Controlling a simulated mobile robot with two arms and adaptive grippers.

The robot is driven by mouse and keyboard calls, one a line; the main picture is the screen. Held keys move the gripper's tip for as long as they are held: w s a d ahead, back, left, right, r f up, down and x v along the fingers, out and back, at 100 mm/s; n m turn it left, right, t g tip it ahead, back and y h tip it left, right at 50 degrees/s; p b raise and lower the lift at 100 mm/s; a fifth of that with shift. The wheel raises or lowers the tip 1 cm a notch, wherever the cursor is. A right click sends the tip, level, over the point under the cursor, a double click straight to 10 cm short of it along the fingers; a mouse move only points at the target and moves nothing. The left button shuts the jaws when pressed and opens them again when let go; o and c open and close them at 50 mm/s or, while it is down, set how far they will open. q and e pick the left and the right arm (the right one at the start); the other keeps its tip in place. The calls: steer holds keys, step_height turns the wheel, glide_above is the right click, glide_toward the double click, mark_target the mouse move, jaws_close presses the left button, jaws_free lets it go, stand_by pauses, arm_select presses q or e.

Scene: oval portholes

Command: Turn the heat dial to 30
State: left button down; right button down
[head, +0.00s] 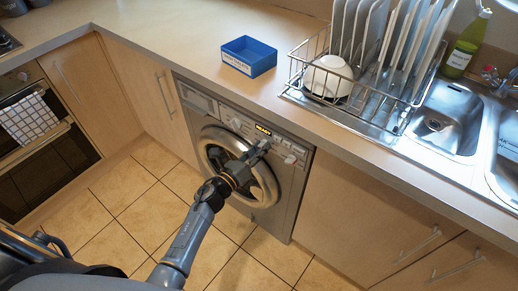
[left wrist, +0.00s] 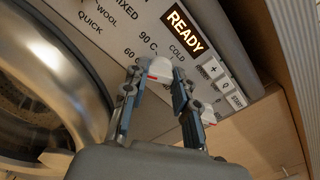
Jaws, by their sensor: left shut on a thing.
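The heat dial (left wrist: 160,68) is a small white knob with a red mark on the washing machine's front panel. In the left wrist view the labels 90 C, COLD and part of 60 show around it. I cannot see a 30 label; my gripper covers part of the ring. My left gripper (left wrist: 157,82) is shut on the dial, one finger on each side. In the head view my left gripper (head: 258,150) reaches the panel of the washing machine (head: 297,185) below the lit READY display (head: 263,129). My right gripper is not in view.
The round steel door (head: 211,140) lies just below the panel. Several buttons (left wrist: 225,85) sit right of the dial, and another white knob (left wrist: 208,115) lies beside the right finger. A blue box (head: 249,57) and a dish rack (head: 330,95) stand on the counter above.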

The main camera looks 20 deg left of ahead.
arm_select(q)
steer(key=shift+n, duration=0.3)
steer(key=shift+f+n+p, duration=0.15)
steer(key=shift+n+p, duration=1.85)
steer(key=shift+n, duration=15.5)
steer(key=shift+s, duration=0.1)
